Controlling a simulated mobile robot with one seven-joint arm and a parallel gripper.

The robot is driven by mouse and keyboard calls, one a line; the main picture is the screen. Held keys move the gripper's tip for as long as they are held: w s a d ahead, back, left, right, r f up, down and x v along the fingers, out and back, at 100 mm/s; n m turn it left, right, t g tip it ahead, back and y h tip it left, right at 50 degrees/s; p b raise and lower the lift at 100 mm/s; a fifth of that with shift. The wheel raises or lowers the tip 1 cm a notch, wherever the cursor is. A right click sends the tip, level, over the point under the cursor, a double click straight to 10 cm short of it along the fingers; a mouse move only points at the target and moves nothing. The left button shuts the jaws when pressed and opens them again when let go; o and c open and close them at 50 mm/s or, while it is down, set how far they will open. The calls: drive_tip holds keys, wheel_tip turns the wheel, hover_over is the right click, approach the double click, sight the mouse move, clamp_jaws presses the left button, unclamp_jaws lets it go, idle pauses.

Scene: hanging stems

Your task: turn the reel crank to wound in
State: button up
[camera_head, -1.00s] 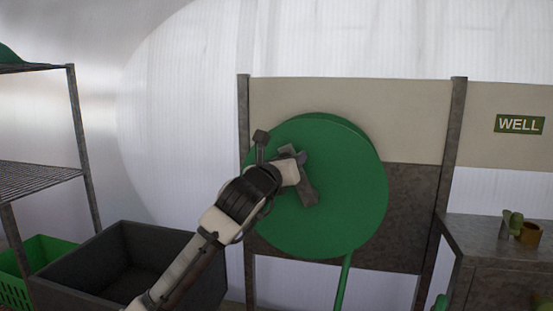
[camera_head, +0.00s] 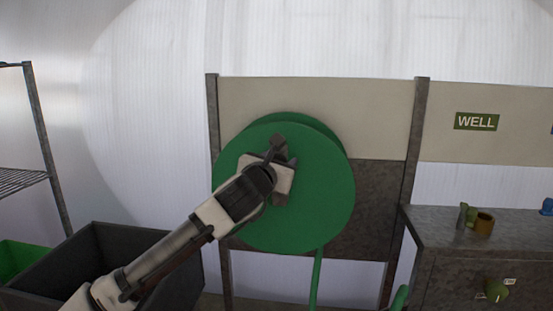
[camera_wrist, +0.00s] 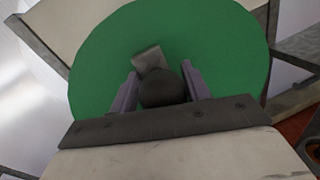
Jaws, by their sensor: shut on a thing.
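The green reel (camera_head: 320,200) is a big round disc mounted on the panel frame, and it fills much of the wrist view (camera_wrist: 110,60). A grey crank arm (camera_wrist: 149,58) lies across its face near the middle, with a dark round knob (camera_wrist: 162,88) at its end. My gripper (camera_wrist: 160,92) is shut on the crank knob, one finger on each side of it. In the head view my gripper (camera_head: 279,160) is in front of the reel's upper middle and hides part of the crank. A green hose (camera_head: 316,280) hangs from the reel's bottom.
A dark grey bin (camera_head: 130,235) stands at the lower left, with a green crate (camera_head: 22,262) and a metal rack (camera_head: 47,150) beside it.

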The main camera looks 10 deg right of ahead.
drive_tip(key=shift+s+d, duration=0.15)
drive_tip(key=shift+d, duration=0.2)
drive_tip(key=o, duration=1.2)
drive_tip(key=shift+d, duration=0.1)
drive_tip(key=shift+s+a, duration=0.25)
drive_tip(key=shift+a, duration=0.1)
drive_tip(key=v, duration=1.3)
drive_tip(key=shift+b, duration=0.4)
